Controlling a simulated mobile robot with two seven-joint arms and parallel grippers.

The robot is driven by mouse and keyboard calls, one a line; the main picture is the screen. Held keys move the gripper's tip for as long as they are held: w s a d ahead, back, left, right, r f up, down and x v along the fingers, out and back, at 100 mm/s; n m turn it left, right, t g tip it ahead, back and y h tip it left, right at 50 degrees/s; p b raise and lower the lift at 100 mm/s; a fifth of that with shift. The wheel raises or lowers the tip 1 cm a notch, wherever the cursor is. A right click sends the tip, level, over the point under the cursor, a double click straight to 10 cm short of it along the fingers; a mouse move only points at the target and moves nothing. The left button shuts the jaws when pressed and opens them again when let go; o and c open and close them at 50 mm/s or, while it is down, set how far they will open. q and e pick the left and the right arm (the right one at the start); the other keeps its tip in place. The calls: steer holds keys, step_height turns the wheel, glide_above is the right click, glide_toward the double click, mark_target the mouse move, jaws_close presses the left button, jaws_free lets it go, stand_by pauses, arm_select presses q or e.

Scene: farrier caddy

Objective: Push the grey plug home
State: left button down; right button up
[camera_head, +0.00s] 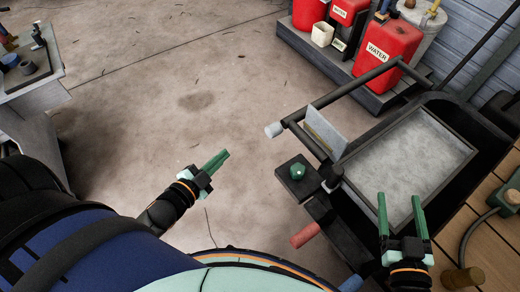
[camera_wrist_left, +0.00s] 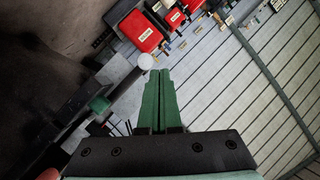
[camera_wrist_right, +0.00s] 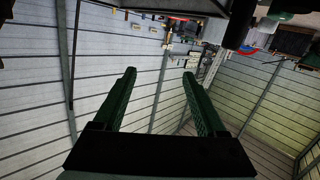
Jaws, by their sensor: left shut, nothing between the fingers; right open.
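A pale grey plug (camera_head: 274,130) sits at the near-left end of the caddy's dark tube handle. It also shows as a light round end in the left wrist view (camera_wrist_left: 145,61), just beyond the fingertips. How far it sits in the tube cannot be told. My left gripper (camera_head: 226,153) is shut and empty, left of and below the plug in the head view, apart from it. It shows shut in the left wrist view (camera_wrist_left: 160,73). My right gripper (camera_head: 399,196) is open and empty over the caddy's near right side; the right wrist view shows its spread fingers (camera_wrist_right: 159,73).
The caddy's grey tray (camera_head: 350,194) lies right of the handle. A green knob (camera_head: 297,170) and a red grip (camera_head: 303,235) are on its near side. Red water cans (camera_head: 387,48) stand behind. A grey bench (camera_head: 35,80) is far left. Floor left of the plug is clear.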

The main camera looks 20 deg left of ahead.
arm_select(q)
step_height(320, 180, down, 3)
steer(key=w+a+m+t+h+b, duration=0.2)
steer(key=m+b, duration=0.3)
steer(key=m, duration=0.1)
steer(key=m+g+h+b, duration=0.1)
steer(key=m+h+b, duration=0.4)
steer(key=m+b, duration=0.25)
glide_toward(268, 133)
steer(key=shift+m, duration=0.45)
steer(key=p+x, duration=0.1)
steer(key=x, duration=0.4)
steer(key=shift+w+a+f, duration=0.1)
steer(key=shift+w+f, duration=0.05)
steer(key=shift+w, duration=0.05)
steer(key=shift+x, duration=0.8)
arm_select(e)
steer(key=s+a+r+n+t+y, duration=0.1)
steer(key=s+r+n+t+y, duration=0.2)
steer(key=r, duration=0.4)
steer(key=s+a+r+n+t+y, duration=0.2)
steer(key=s+r+n+t+y, duration=0.1)
steer(key=r+y, duration=0.4)
steer(key=shift+s+r+n+y, duration=0.3)
steer(key=shift+s+n+y, duration=0.25)
steer(key=shift+n, duration=0.85)
steer(key=shift+w, duration=0.1)
